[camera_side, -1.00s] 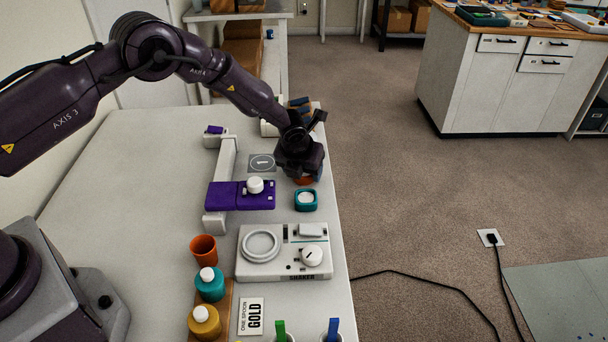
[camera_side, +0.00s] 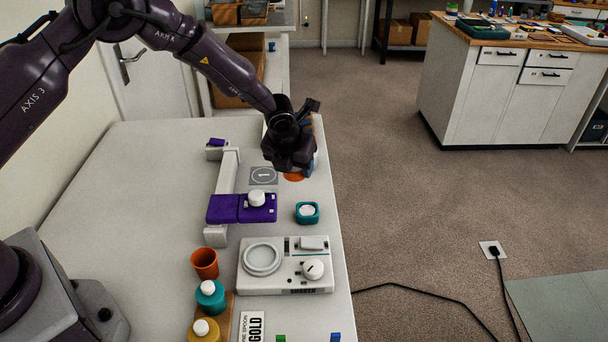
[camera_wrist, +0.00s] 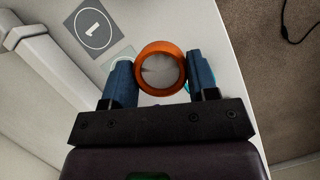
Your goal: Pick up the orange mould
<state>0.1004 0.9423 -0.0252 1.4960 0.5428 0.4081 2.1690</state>
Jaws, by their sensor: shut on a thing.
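The orange mould (camera_wrist: 161,50) is a round ring with a pale grey inside. In the wrist view it sits between the two blue fingers of my gripper (camera_wrist: 160,84), which are shut on it from both sides. In the side view only part of the orange mould (camera_side: 293,177) shows below my gripper (camera_side: 292,170); the rest is hidden behind the gripper body. It looks held near the table's right edge, but I cannot tell how far it is above the surface.
A teal mould (camera_side: 307,213) with a white inside stands nearby. A purple clamp-like stand (camera_side: 225,209) with a white knob is to the left. A grey plate marked 1 (camera_side: 264,175) lies beside the gripper. A white shaker (camera_side: 285,279), orange cup (camera_side: 205,263) and bottles (camera_side: 210,297) are nearer.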

